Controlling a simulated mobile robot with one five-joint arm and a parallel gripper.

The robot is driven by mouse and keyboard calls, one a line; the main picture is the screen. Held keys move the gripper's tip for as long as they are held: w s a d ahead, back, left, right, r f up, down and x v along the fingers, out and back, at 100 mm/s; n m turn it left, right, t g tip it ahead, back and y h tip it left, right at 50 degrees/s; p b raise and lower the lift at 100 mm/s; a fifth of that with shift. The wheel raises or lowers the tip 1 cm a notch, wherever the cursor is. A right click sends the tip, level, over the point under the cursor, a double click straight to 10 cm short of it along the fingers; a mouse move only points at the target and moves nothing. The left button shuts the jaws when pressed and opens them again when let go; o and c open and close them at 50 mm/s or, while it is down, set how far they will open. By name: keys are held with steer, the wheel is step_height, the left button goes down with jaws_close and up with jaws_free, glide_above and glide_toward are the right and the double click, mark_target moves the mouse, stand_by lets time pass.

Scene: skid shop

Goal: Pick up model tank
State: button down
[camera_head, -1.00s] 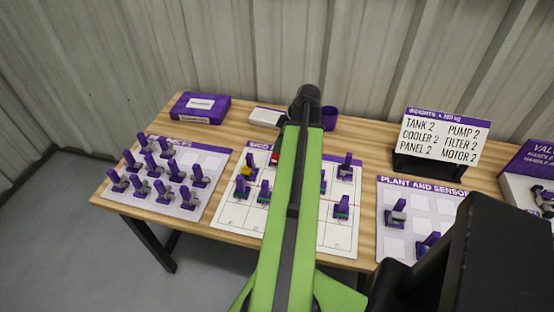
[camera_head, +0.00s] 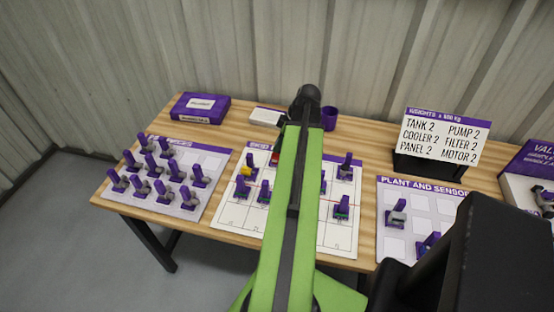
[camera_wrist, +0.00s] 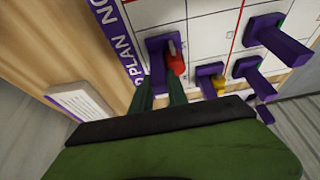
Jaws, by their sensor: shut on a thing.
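In the wrist view my gripper (camera_wrist: 160,84) reaches down with its two dark green fingers against a purple upright piece (camera_wrist: 157,50) with a red part (camera_wrist: 176,58). It is shut on this red-and-purple model. The model is at the edge of the white skid plan sheet, by its purple title strip; I cannot tell whether it touches the sheet. In the head view its red part (camera_head: 274,158) shows just left of my green arm, which hides the gripper. No label marks which model is the tank.
Close by stand a yellow-and-purple model (camera_wrist: 216,80) and other purple uprights (camera_wrist: 277,38). The left sheet (camera_head: 213,160) holds several grey-and-purple models; the plant sheet (camera_head: 420,200) holds a few. A purple box (camera_head: 200,107), purple cup (camera_head: 329,118) and weights sign (camera_head: 444,133) stand behind.

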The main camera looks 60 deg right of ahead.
steer(key=shift+r, duration=0.1)
steer(key=s+d+r+p, duration=0.1)
steer(key=s+r+p, duration=0.9)
steer(key=s, duration=0.1)
steer(key=shift+s+d+r+p, duration=0.3)
steer(key=shift+d+p, duration=0.1)
